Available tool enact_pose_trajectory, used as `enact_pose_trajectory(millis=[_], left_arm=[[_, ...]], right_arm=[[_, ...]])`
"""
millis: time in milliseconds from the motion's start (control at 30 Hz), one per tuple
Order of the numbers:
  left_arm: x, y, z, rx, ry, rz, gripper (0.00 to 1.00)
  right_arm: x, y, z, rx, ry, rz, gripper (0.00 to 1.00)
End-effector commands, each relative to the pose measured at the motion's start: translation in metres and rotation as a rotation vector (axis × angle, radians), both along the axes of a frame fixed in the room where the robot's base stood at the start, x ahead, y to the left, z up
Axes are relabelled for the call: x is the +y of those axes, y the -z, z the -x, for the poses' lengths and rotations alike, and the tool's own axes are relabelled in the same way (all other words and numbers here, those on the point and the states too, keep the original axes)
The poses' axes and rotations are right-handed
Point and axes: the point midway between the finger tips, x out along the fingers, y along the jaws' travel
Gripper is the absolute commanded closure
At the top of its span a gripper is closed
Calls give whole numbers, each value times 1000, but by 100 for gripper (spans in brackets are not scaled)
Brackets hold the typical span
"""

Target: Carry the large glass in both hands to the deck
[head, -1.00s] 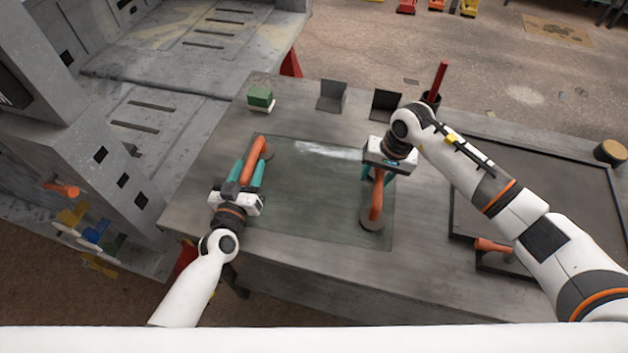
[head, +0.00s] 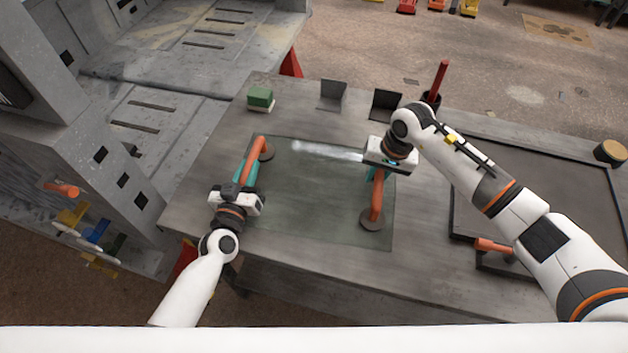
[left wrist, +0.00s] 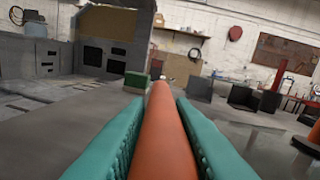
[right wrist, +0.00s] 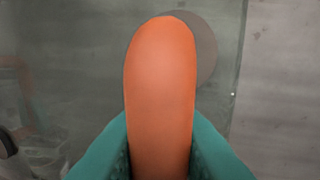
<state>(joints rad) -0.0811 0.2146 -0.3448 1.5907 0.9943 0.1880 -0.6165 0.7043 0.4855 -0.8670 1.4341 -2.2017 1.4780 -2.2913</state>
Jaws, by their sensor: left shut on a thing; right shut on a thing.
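The large glass (head: 315,205) is a clear greenish pane lying flat on the grey bench top. An orange handle with round dark pads stands on each side of it. My left gripper (head: 246,176) is shut on the left handle (head: 257,147); in the left wrist view its teal fingers flank the orange bar (left wrist: 163,135). My right gripper (head: 377,173) is shut on the right handle (head: 377,199); in the right wrist view the orange bar (right wrist: 160,85) lies between its fingers, above the glass (right wrist: 60,60). I cannot tell which surface is the deck.
A grey slotted structure (head: 150,110) stands to the left. A dark rimmed tray (head: 540,185) lies right of the glass, under my right arm. A green block (head: 260,97), two dark angle brackets (head: 333,95) and a cup with a red stick (head: 437,82) line the bench's back edge.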

Motion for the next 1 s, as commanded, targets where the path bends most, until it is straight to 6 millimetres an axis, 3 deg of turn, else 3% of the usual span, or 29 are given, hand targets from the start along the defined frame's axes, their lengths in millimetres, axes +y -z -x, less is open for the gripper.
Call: enact_pose_trajectory(millis=[733,1000], left_arm=[[0,0,0,2,-2,8,100],[1,-8,-1,-5,-4,9,100]], right_arm=[[0,-1,0,-1,1,-1,100],[1,-8,-2,-5,1,-4,100]])
